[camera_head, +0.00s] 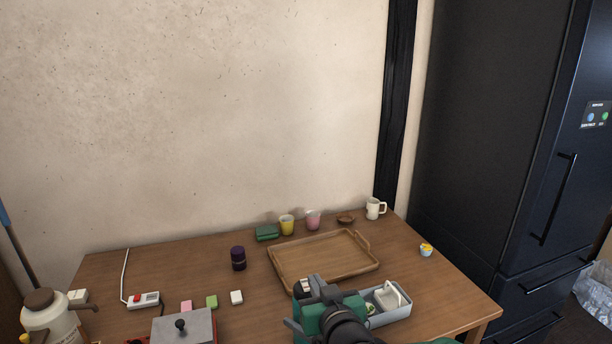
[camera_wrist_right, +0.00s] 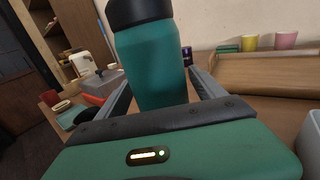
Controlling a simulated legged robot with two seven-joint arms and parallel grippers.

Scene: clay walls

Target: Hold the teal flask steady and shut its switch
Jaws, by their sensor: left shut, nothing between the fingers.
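The teal flask (camera_wrist_right: 152,65) with a black lid stands large in the right wrist view, between the two grey fingers of my right gripper (camera_wrist_right: 162,85). The fingers meet its sides, and it looks gripped. Its lower end is hidden behind the gripper's palm. No switch can be made out on the side facing the wrist camera. In the head view my right gripper (camera_head: 306,300) is low in the middle, over the table; the flask is hard to make out there. My left gripper is not in view.
A wooden tray (camera_head: 370,267) lies behind my right gripper, with a grey bin (camera_head: 403,312) to its right. A purple can (camera_head: 238,258), cups, small blocks, a power strip (camera_head: 144,299) and a grey lever box (camera_head: 196,328) also stand on the table (camera_head: 190,270). The table's left-middle is fairly clear.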

